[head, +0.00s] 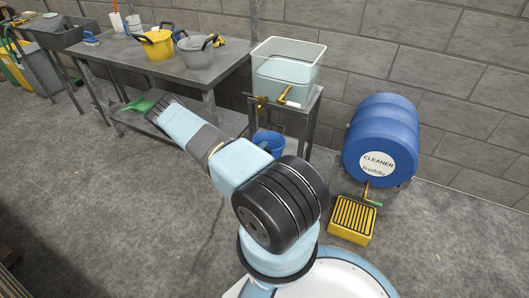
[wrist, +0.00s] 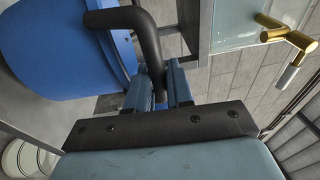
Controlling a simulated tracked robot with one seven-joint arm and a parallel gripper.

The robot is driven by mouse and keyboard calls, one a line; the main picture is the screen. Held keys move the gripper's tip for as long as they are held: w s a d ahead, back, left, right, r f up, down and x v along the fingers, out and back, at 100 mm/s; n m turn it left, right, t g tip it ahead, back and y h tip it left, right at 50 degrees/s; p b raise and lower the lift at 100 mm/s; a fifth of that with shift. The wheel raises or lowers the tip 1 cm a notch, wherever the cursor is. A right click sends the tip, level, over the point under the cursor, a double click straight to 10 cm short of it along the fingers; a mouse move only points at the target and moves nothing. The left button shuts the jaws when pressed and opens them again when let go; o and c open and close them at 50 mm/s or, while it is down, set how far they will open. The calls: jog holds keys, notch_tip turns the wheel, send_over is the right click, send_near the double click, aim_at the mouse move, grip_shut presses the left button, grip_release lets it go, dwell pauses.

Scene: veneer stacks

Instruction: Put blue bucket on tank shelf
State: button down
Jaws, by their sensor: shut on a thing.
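The blue bucket (head: 268,143) shows in the head view low at the tank stand (head: 312,105), below the tap and partly hidden by my arm. I cannot tell whether it rests on anything. In the wrist view the bucket (wrist: 65,55) fills the upper left, with its thick black handle (wrist: 125,18) bending down to my gripper (wrist: 160,82). My gripper is shut on the handle. It is not clearly seen in the head view. The clear tank (head: 287,72) stands on top of the stand; its brass tap (wrist: 285,35) is at the upper right of the wrist view.
A grey bench (head: 110,50) left of the stand holds a yellow bucket (head: 158,45) and a grey bucket (head: 196,50).

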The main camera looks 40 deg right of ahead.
jog(key=shift+w+d+f, duration=0.15)
jog(key=shift+w+f, duration=0.1)
jog(key=shift+f, duration=1.65)
jog(key=c, duration=1)
grip_release()
